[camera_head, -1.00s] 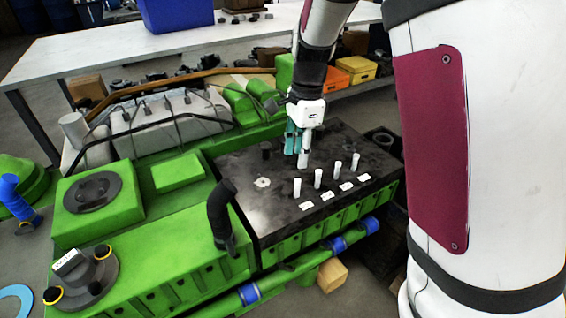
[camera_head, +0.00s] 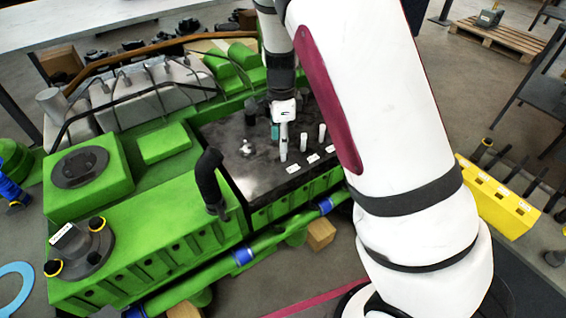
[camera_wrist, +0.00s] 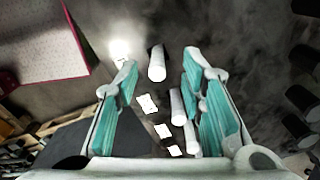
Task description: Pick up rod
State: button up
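Several short white rods stand upright in a row on the dark top plate (camera_head: 236,160) of the green engine. In the head view my gripper (camera_head: 281,132) is above the leftmost rod (camera_head: 283,152), overlapping it. A second rod (camera_head: 303,142) and a third rod (camera_head: 321,133) stand to its right; my arm hides what lies farther right. In the wrist view my gripper (camera_wrist: 160,62) is open, its teal-padded fingers wide apart. One rod (camera_wrist: 157,66) shows between the fingertips, with no contact visible. Other rods (camera_wrist: 177,107) show nearer the palm.
White labels (camera_head: 313,158) lie on the plate in front of the rods. A black bent pipe (camera_head: 209,182) rises to the left. The green engine block (camera_head: 165,235) fills the left foreground. A yellow rack (camera_head: 495,200) stands on the right floor.

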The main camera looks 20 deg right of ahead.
jog(key=f, duration=0.5)
jog(key=shift+s+d+b, duration=0.15)
jog(key=shift+d+b, duration=0.05)
jog(key=shift+b, duration=0.15)
jog(key=shift+c, duration=0.6)
grip_shut()
